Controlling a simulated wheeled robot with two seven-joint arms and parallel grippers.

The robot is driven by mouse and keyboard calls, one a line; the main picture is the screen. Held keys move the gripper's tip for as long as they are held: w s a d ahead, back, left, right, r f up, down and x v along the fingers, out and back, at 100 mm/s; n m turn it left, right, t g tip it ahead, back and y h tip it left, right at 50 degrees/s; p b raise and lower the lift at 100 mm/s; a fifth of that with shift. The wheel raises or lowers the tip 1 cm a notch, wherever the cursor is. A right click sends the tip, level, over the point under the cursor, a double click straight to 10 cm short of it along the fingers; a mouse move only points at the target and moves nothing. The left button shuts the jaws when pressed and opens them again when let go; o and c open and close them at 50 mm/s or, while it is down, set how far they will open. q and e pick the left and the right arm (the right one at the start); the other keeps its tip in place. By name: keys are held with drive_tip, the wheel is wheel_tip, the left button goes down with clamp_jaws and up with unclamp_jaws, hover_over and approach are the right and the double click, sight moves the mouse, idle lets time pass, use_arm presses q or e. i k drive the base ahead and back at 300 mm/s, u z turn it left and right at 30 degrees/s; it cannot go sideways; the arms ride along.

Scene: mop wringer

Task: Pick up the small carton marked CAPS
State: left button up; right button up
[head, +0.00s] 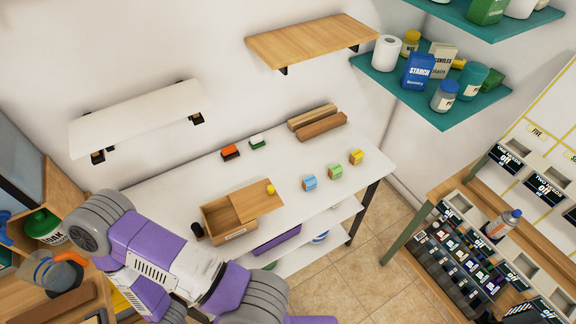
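No marking that reads CAPS can be made out in the head view. Three small cartons stand in a slanting row on the right part of the white table (285,160): a blue one (310,182), a green one (335,172) and a yellow one (356,157). Any print on them is too small to read. On the teal corner shelf (400,90) stand larger cartons, a blue one marked STARCH (419,71) and a pale one that seems to read CANDLES (442,59). A purple and grey arm of mine crosses the lower left; neither gripper shows.
A wooden box (215,222) with a partly open lid (256,203) stands at the table's front; its inside is partly hidden. A red block (230,152), a green block (258,142) and wooden bars (322,127) lie behind. A wooden rack (435,188) stands right. The table's middle is clear.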

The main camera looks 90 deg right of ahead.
sight(336, 171)
drive_tip(key=u, duration=0.1)
drive_tip(key=k, duration=1.45)
drive_tip(key=z, duration=1.05)
